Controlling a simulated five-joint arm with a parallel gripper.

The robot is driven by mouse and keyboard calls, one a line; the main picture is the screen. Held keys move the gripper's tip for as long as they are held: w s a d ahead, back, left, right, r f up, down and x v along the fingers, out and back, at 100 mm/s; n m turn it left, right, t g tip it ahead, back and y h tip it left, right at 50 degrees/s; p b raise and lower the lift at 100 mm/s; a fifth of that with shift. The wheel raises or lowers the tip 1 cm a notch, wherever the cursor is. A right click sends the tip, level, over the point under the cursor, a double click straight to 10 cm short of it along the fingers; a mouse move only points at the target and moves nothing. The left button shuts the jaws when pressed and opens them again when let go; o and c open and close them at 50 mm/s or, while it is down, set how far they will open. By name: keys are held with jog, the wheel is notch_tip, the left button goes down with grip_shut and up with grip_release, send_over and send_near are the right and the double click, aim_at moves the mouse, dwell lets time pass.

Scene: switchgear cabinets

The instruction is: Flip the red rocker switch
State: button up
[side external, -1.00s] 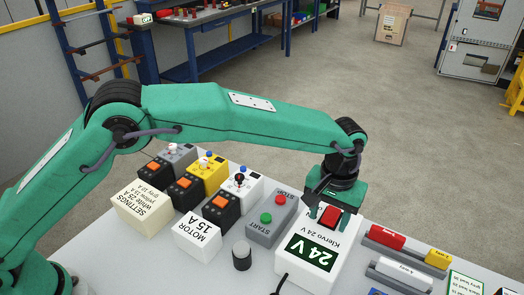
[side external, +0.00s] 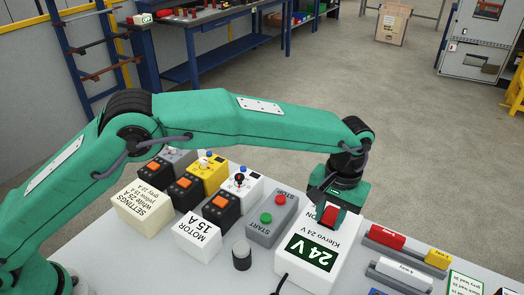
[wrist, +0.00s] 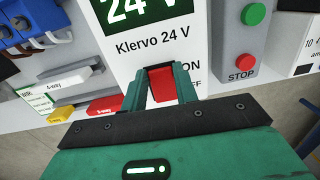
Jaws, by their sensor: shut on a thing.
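The red rocker switch (side external: 330,215) sits on the white Klervo 24 V unit (side external: 322,236), which has a green 24 V display. In the wrist view the red rocker (wrist: 162,84) shows between my two green fingers, with "ON" and part of "OFF" printed to its right. My gripper (wrist: 160,76) is shut on the rocker, one finger on each side. In the side view my gripper (side external: 338,205) is over the rocker and partly covers it. I cannot tell which way the rocker is tilted.
Left of the unit is a grey box with a green START button (side external: 266,218) and a red STOP button (side external: 282,198). A black knob (side external: 241,256) stands in front. Red (side external: 386,236) and yellow (side external: 437,258) connector blocks lie to the right.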

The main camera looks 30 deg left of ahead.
aim_at(331, 219)
jog(key=shift+w+a+r, duration=0.1)
jog(key=shift+w+a, duration=0.05)
jog(key=shift+w, duration=0.05)
jog(key=o, duration=1)
jog(key=shift+w+d+r, duration=0.1)
jog(key=shift+d+r, duration=0.05)
jog(key=shift+r, duration=1.8)
jog(key=shift+w+d+r, duration=0.1)
jog(key=shift+r, duration=1.85)
